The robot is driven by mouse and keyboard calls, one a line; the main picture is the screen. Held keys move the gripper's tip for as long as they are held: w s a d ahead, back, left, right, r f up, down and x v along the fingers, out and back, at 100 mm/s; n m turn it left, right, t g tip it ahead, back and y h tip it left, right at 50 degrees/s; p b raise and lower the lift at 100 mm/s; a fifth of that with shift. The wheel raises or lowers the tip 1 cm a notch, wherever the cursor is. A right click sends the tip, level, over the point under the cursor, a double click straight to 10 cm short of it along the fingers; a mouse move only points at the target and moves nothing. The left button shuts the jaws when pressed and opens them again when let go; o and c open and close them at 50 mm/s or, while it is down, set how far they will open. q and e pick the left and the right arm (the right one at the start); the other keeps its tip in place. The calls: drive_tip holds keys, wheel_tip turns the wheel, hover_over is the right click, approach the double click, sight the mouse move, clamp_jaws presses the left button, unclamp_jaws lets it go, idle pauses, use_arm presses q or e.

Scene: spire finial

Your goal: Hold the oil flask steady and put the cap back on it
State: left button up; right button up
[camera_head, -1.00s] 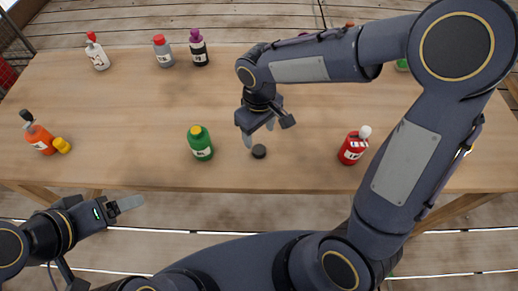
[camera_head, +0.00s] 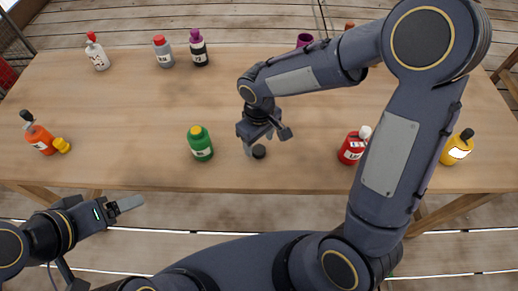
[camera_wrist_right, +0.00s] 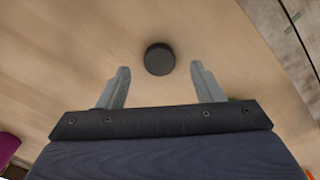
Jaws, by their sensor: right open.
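A small black cap (camera_head: 259,152) lies on the table; it also shows in the right wrist view (camera_wrist_right: 160,58). My right gripper (camera_head: 262,142) is open just above and behind it. In the wrist view its fingers (camera_wrist_right: 160,70) stand to either side of the cap, with gaps and no contact. A green flask (camera_head: 202,149) with a yellow top stands left of the cap. Which bottle is the oil flask I cannot tell. My left gripper (camera_head: 124,204) is off the table's front edge, at lower left, and holds nothing visible.
On the wooden table (camera_head: 130,110), an orange bottle (camera_head: 39,138) with a yellow piece beside it is at left. A red bottle (camera_head: 351,149) and a yellow bottle (camera_head: 457,148) are at right, and several others at the back. Table around the cap is clear.

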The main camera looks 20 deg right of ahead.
sight(259, 150)
wheel_tip(259, 150, down, 3)
drive_tip(key=shift+w+f, duration=0.1)
drive_tip(key=shift+f, duration=0.05)
drive_tip(key=c, duration=1)
drive_tip(key=shift+c, duration=0.2)
drive_tip(key=shift+r, duration=0.75)
drive_tip(key=s+a+r, duration=0.3)
drive_tip(key=a+r, duration=0.2)
drive_tip(key=a, duration=0.1)
drive_tip(key=s+a+r, duration=0.2)
drive_tip(key=a+r, duration=0.4)
drive_tip(key=shift+s+a+r+b, duration=0.3)
drive_tip(key=shift+s+a+b, duration=0.1)
drive_tip(key=shift+b, duration=0.05)
